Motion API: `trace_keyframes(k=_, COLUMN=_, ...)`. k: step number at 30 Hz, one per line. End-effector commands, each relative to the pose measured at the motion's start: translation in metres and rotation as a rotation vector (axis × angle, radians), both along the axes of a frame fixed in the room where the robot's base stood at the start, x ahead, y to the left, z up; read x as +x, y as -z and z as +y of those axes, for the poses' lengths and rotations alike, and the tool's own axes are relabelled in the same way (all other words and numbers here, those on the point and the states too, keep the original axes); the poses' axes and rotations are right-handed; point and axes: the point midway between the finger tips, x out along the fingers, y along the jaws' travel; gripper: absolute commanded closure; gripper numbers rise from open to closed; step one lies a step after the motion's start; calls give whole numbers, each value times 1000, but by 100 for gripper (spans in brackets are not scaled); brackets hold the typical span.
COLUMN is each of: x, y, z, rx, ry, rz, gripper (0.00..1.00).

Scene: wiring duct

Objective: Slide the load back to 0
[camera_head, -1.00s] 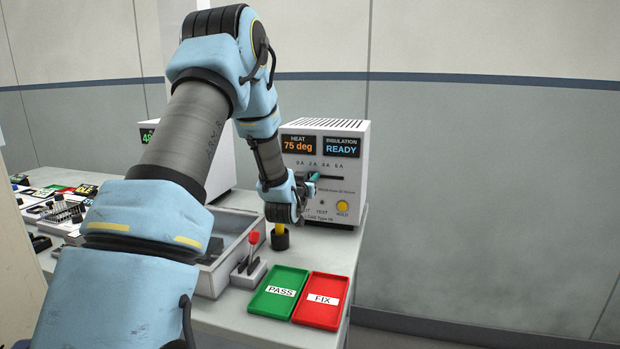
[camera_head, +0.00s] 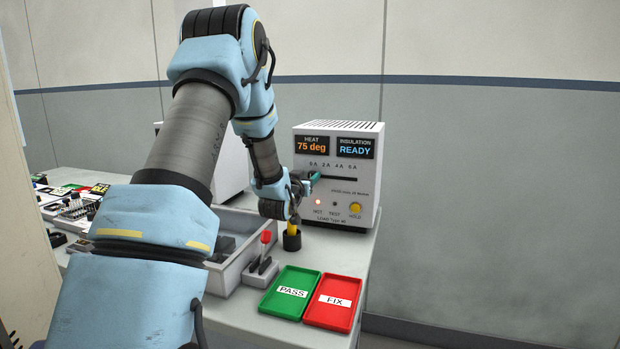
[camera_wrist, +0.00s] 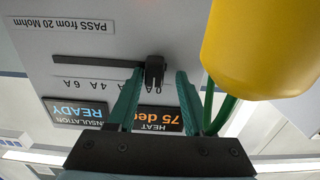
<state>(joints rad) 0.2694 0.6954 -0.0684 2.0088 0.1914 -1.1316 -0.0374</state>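The load tester (camera_head: 337,205) is a white box with "75 deg" and "READY" displays and a slot under a 0 A to 6 A scale. Its black slider knob (camera_wrist: 155,71) shows in the wrist view, upside down, at the 0 A end of the slot. My gripper (camera_wrist: 160,75) has its teal fingers on either side of the knob. The fingers stand apart, with a gap at the right finger; I cannot tell whether the left one touches. In the head view my gripper (camera_head: 308,180) covers the knob at the panel's left side.
A yellow-topped piece (camera_head: 292,226) stands in a black cup (camera_head: 292,242) just below my gripper. A green PASS tray (camera_head: 281,305) and a red FIX tray (camera_head: 327,318) lie in front. A grey bin (camera_head: 219,278) stands left. A yellow cylinder (camera_wrist: 255,48) looms close in the wrist view.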

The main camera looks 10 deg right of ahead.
Motion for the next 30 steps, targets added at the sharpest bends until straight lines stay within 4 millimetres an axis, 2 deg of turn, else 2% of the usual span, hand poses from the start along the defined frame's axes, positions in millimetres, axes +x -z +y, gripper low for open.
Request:
trace_keyframes(k=11, x=-4, y=1, z=0, rx=0, ry=4, rz=0, gripper=43)
trace_keyframes(k=14, x=-15, y=2, z=6, rx=0, ry=4, rz=0, gripper=43)
trace_keyframes(k=24, x=-72, y=3, z=38, rx=0, ry=2, rz=0, gripper=43)
trace_keyframes(k=30, x=-91, y=1, z=49, rx=1, ry=2, rz=0, gripper=43)
